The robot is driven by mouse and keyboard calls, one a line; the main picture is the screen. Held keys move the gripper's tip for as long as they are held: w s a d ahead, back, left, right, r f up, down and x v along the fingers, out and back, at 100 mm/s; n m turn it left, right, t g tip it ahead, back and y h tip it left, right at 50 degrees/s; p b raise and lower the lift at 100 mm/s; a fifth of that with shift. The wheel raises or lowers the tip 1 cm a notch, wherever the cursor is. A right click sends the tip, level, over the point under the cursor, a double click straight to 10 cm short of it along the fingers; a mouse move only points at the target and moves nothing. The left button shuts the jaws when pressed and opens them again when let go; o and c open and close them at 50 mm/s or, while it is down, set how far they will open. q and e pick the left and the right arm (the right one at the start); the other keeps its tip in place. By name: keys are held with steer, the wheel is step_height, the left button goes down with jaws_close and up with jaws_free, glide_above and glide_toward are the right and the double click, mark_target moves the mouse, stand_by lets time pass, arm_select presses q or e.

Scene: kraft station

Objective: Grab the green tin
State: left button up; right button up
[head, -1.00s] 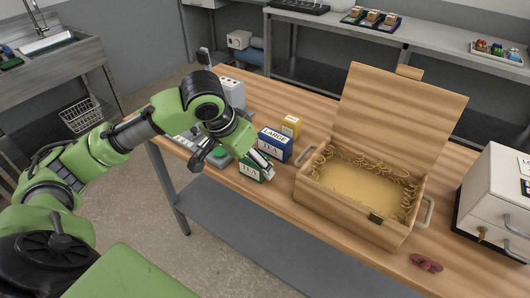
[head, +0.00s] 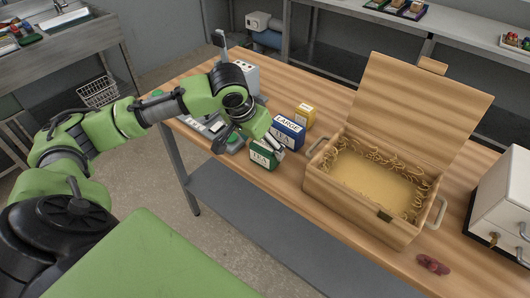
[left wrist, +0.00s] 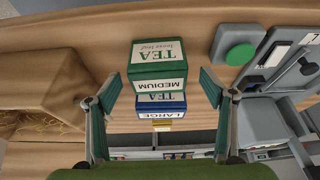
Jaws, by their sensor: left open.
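The green tin (head: 264,155), with a white tea label, stands on the wooden table in front of a blue tin. It also shows in the left wrist view (left wrist: 158,66), where a label reads MEDIUM. My left gripper (head: 263,141) is at the green tin, and its arm hides part of that area in the head view. In the left wrist view the fingers (left wrist: 157,88) are spread wide, one on each side of the tins, with gaps beside the green tin. My right gripper is not in view.
The blue LARGE tin (head: 288,132) and a yellow tin (head: 304,114) stand close behind. An open wooden crate (head: 352,205) with straw is to the right. A machine with a green button (left wrist: 240,54) is beside the tins. Dark red items (head: 433,264) lie near the front edge.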

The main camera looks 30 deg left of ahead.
arm_select(q)
steer(key=x, duration=0.4)
steer(key=shift+s+d+f, duration=0.1)
steer(key=c, duration=1.4)
steer(key=shift+o, duration=0.2)
